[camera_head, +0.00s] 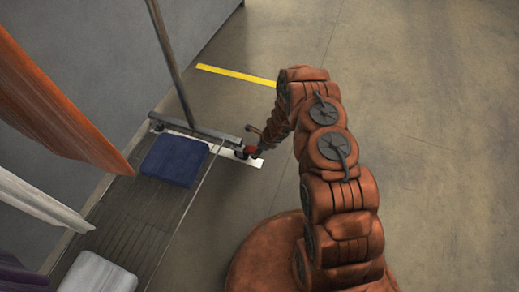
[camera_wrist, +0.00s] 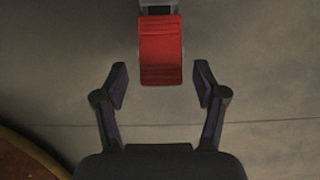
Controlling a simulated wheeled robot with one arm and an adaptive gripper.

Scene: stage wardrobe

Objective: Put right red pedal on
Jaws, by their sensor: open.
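The red pedal (camera_wrist: 161,50) is in the top middle of the wrist view, joined to a grey part at its upper end. Its lower end lies between the fingertips of my open gripper (camera_wrist: 161,78), with a gap on each side. In the head view the pedal (camera_head: 253,151) is a small red patch at the right end of the rack's base bar. My gripper (camera_head: 264,141) is right by it there, small and partly hidden by my arm. Whether the pedal is up or down is unclear.
The garment rack has a metal upright (camera_head: 172,65) and a slatted base shelf (camera_head: 135,215). A blue folded item (camera_head: 174,159) and a white one (camera_head: 97,273) lie on it. Orange cloth (camera_head: 60,100) hangs at left. A yellow floor line (camera_head: 235,74) is beyond; floor at right is clear.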

